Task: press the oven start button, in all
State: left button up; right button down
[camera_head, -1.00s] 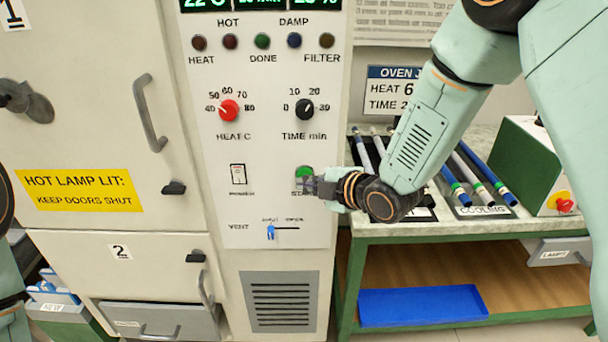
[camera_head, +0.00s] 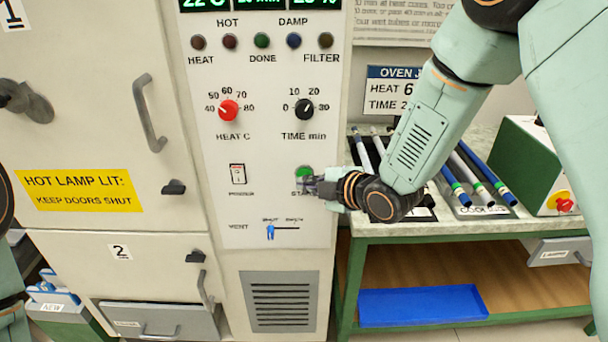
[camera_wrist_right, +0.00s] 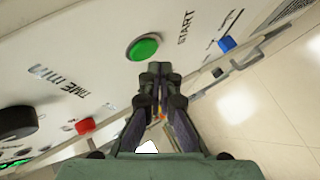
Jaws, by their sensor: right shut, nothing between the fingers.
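The green start button (camera_head: 304,172) is on the oven's white control panel (camera_head: 275,75), above the START label, which my gripper partly covers. It also shows large and round in the right wrist view (camera_wrist_right: 145,47). My right gripper (camera_head: 306,185) is shut and empty, with its fingertips just below the button in the head view. In the right wrist view the fingertips (camera_wrist_right: 155,72) show just beside the button's edge; whether they touch the panel I cannot tell. Part of my left arm shows at the left edge, its gripper not visible.
A red heat knob (camera_head: 229,110), black time knob (camera_head: 305,110), power switch (camera_head: 238,174) and blue vent slider (camera_head: 270,232) share the panel. Oven doors with handles (camera_head: 150,112) are at left. A bench (camera_head: 450,228) with rods and a green box (camera_head: 530,165) stands at right.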

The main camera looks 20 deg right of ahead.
jog(key=shift+w+d, duration=0.2)
jog(key=shift+w, duration=0.2)
jog(key=shift+w+d, duration=0.1)
jog(key=shift+w, duration=0.25)
dwell(1.0)
jog(key=shift+s+a, duration=0.25)
jog(key=shift+s, duration=0.55)
jog(key=shift+s+a, duration=0.25)
jog(key=shift+s, duration=0.55)
jog(key=shift+s+a, duration=0.2)
jog(key=shift+s, duration=0.55)
jog(key=shift+s+a, duration=0.25)
jog(key=shift+s, duration=0.55)
